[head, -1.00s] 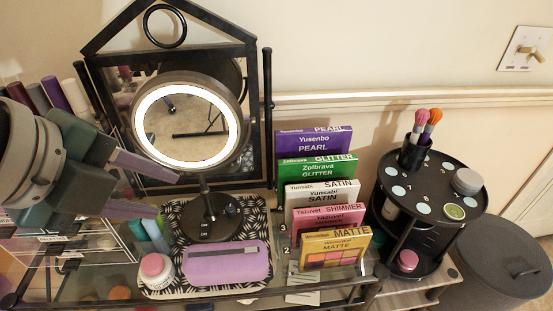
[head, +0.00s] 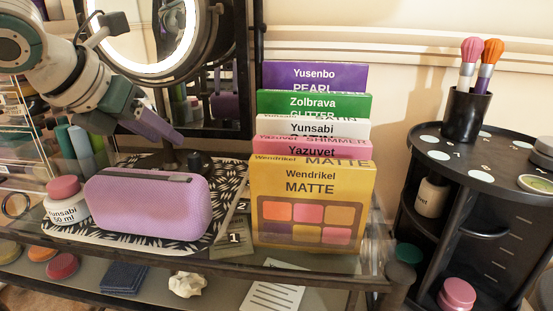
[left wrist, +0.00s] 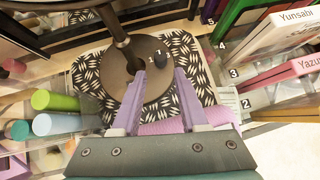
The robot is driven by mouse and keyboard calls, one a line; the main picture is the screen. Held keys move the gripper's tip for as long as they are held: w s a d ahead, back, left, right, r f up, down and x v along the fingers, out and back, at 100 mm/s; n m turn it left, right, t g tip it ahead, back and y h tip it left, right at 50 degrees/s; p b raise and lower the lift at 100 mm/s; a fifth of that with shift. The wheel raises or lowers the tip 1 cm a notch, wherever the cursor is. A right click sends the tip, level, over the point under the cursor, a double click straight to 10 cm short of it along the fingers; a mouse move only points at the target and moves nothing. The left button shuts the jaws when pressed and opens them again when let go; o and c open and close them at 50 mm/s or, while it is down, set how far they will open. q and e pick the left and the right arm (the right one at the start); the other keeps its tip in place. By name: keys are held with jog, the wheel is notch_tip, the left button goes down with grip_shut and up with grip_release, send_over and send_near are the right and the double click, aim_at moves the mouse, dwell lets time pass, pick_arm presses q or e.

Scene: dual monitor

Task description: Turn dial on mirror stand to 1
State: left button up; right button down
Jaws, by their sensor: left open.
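The lit round mirror (head: 186,40) stands on a dark stem in the head view. Its round dark base (left wrist: 158,88) shows in the left wrist view, on a black-and-white patterned tray. A small black dial (left wrist: 187,64) is on the right part of the base, with small pale marks beside it; its setting is too small to tell. The dial also shows in the head view (head: 200,160). My right gripper is out of view.
A purple case (head: 148,207) lies in front of the base. A white jar with a pink lid (head: 66,200) stands left of it. Upright palettes (head: 312,190) stand close on the right. A black round organizer (head: 455,178) with brushes stands farther right.

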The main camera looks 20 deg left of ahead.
aim_at(193, 156)
pick_arm(q)
jog(key=b+x, duration=0.3)
jog(key=x, duration=0.5)
jog(key=shift+w+f, duration=0.25)
jog(key=shift+w, duration=0.05)
grip_shut()
